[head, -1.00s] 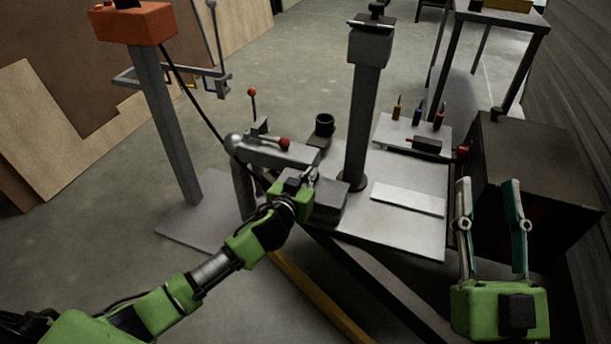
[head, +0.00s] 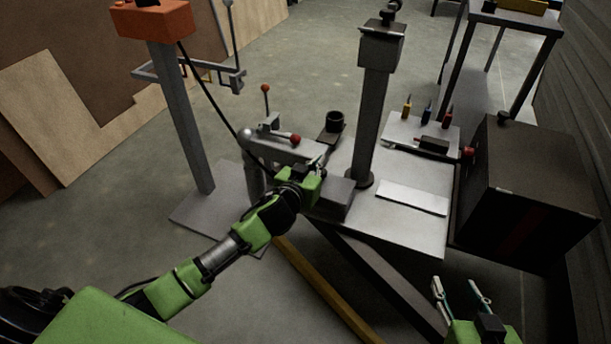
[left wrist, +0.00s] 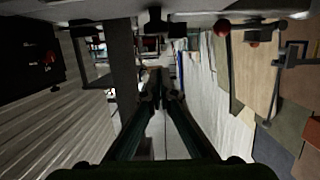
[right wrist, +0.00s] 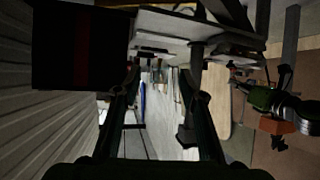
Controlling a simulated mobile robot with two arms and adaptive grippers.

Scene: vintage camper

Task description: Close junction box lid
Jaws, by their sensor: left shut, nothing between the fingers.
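A small grey box (head: 334,199), which may be the junction box, sits at the left edge of the grey metal platform in the head view. My left gripper (head: 319,168) is shut and empty at the box's far left side. The gripper partly hides the box, and I cannot tell whether its lid is open or whether I touch it. The left fingers also show close together in the left wrist view (left wrist: 163,88). My right gripper (head: 459,288) is open and empty, low in front of the platform. Its spread fingers also show in the right wrist view (right wrist: 159,76).
A grey post (head: 370,120) rises from the platform (head: 415,228). A white plate (head: 412,198) lies right of it. A large dark box (head: 530,195) stands at the right. A red-knobbed lever (head: 294,139) and black cup (head: 335,121) are behind my left gripper. An orange-topped post (head: 180,120) stands left.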

